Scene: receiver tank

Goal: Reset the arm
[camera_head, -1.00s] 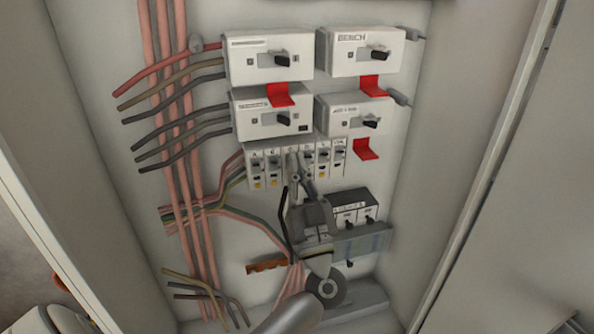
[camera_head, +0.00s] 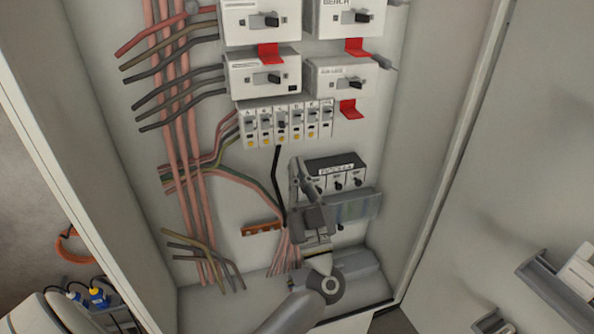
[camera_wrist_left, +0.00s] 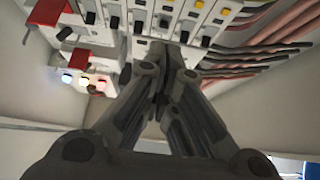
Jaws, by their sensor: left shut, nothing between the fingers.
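My left gripper (camera_head: 299,172) is inside the open electrical cabinet, its arm coming up from the bottom of the head view. Its fingers point up, just below the row of small breakers (camera_head: 285,122) and apart from it in the head view. The left wrist view shows the fingers (camera_wrist_left: 158,62) closed together with nothing between them, and the breaker row (camera_wrist_left: 190,20) beyond. A black block with small switches (camera_head: 335,172) is partly hidden behind the gripper. My right gripper does not show.
Four large white switch boxes with black handles, one of them at the upper left (camera_head: 262,20), and red tabs (camera_head: 348,108) sit above. Bundled wires (camera_head: 185,130) run down the left. An orange bar (camera_head: 262,229) is low on the back wall. The open door (camera_head: 500,180) stands right.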

